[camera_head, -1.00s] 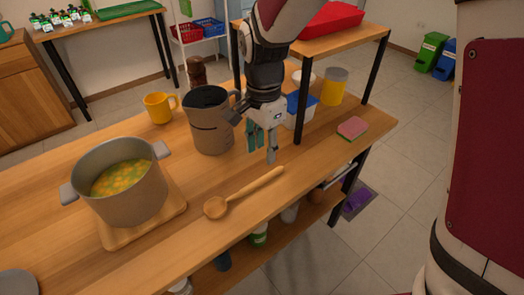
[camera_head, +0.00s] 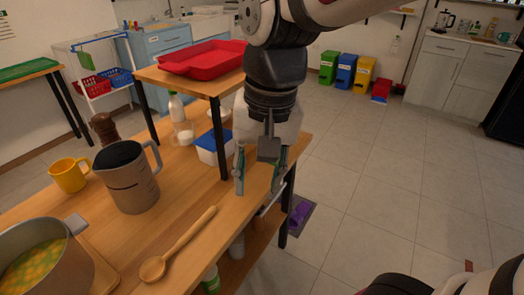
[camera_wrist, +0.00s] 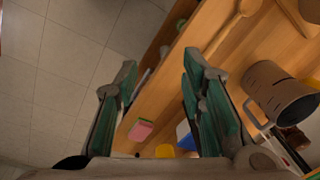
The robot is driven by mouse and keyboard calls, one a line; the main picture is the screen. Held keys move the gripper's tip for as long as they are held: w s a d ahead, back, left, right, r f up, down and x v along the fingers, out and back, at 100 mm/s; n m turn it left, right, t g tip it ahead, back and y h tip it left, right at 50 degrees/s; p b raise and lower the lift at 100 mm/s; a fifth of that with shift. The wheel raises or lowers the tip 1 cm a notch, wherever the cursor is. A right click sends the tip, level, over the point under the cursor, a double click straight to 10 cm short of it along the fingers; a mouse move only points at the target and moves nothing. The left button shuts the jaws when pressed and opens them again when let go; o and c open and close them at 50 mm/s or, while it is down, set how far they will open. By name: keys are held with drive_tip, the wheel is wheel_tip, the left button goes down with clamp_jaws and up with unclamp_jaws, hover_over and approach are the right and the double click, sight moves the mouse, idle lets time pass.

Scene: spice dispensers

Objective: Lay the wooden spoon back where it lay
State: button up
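The wooden spoon (camera_head: 180,245) lies flat on the wooden table near its front edge, between the pot and the right end. Its bowl points toward the pot. The wrist view shows part of the spoon (camera_wrist: 229,28) at the top, off to the right of the fingers and cut by the frame. My gripper (camera_head: 260,188) is open and empty, with its fingers apart. It hangs near the table's right end, to the right of the spoon and clear of it. The wrist view shows the open gripper (camera_wrist: 160,78) with nothing held between the fingers.
A grey pot of soup (camera_head: 45,255), a jug (camera_head: 127,180) and a yellow mug (camera_head: 68,176) stand left. A blue-lidded box (camera_head: 208,150) sits by the raised shelf's leg (camera_head: 222,140). A pink sponge (camera_wrist: 141,130) lies at the table's right end. Open floor extends to the right.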

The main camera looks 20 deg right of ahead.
drive_tip(key=s+d+n+t, duration=0.1)
drive_tip(key=s+d+n, duration=0.3)
drive_tip(key=s, duration=0.8)
drive_tip(key=shift+d+n+h, duration=0.3)
drive_tip(key=shift+n+h, duration=0.1)
wheel_tip(320, 180, up, 11)
drive_tip(key=t+p, duration=0.2)
drive_tip(key=p, duration=0.8)
drive_tip(key=shift+d+r, duration=0.2)
drive_tip(key=shift+c, duration=0.4)
drive_tip(key=shift+w, duration=0.1)
